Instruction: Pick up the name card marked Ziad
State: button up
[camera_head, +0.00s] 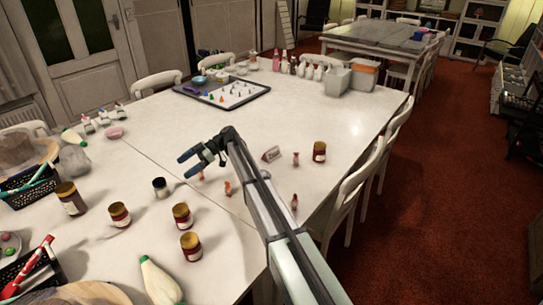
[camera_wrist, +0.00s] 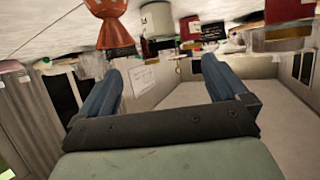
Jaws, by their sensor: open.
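A small folded white card (camera_head: 271,154) stands on the white table right of my forearm in the head view. Its lettering is too small to read, so I cannot tell whether it says Ziad. My gripper (camera_head: 190,164) is over the table, left of the card and apart from it. Its two blue fingers are spread with nothing between them, which also shows in the wrist view (camera_wrist: 160,72). I cannot make out the card in the wrist view.
Small orange figures (camera_head: 228,188) stand around my arm; one shows large in the wrist view (camera_wrist: 114,32). A brown jar (camera_head: 319,152) stands right of the card. Several jars (camera_head: 181,215) are at left front.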

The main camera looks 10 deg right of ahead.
jog(key=w+d+r+m+t, duration=0.1)
jog(key=w+d+r, duration=0.25)
jog(key=d, duration=0.25)
jog(key=w+d+r+t, duration=0.1)
jog(key=w+d+r, duration=0.1)
jog(key=d+r, duration=0.3)
jog(key=m+t+h, duration=0.4)
jog(key=m+h, duration=0.7)
send_over(271, 151)
jog(key=d, duration=0.2)
jog(key=f, duration=0.2)
jog(key=m, duration=0.3)
jog(key=shift+h, duration=0.3)
jog(key=f, duration=0.4)
jog(key=a+f, duration=0.1)
jog(key=f, duration=0.4)
jog(key=w+f, duration=0.1)
jog(key=f, duration=0.3)
jog(key=shift+a+f, duration=0.15)
jog(key=shift+a, duration=0.2)
jog(key=c, duration=0.7)
